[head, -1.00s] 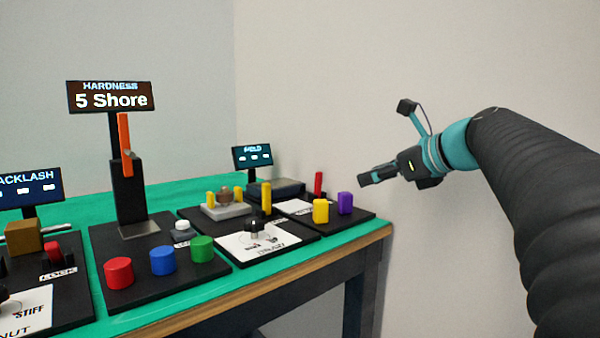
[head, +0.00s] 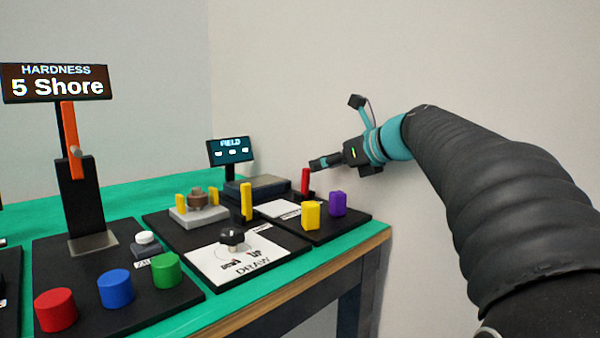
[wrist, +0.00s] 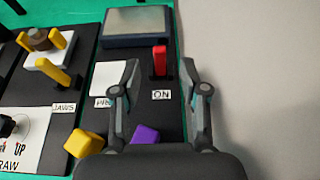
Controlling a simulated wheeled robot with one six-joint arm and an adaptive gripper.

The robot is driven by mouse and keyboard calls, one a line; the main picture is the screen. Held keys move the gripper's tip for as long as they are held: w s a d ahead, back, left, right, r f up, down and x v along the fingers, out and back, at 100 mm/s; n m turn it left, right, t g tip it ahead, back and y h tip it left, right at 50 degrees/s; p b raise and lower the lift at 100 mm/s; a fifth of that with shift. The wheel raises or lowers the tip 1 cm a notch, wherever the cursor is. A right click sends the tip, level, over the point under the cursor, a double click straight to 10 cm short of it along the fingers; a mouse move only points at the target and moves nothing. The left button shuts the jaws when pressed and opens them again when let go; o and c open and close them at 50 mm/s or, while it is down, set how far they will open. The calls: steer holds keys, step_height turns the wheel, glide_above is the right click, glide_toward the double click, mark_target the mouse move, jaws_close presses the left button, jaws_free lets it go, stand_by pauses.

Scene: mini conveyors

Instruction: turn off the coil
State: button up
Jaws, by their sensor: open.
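A red lever (head: 305,181) stands near the back of the right-hand black panel (head: 322,233), close to the wall. In the wrist view the red lever (wrist: 159,61) is upright behind an "ON" label (wrist: 161,95). My gripper (head: 318,163) is open and empty, just above and right of the lever in the head view. In the wrist view the two fingers of my gripper (wrist: 158,72) frame the lever, one on each side. No sign readable here names the coil.
A yellow block (head: 311,216) and a purple block (head: 338,204) stand in front of the lever. A dark box with a grey top (head: 258,187) and a "FIELD" screen (head: 231,151) stand to its left. A yellow lever (head: 246,202) and a "DRAW" knob (head: 232,238) are nearby.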

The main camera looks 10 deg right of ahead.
mark_target(308, 169)
steer(key=x, duration=0.7)
jaws_close()
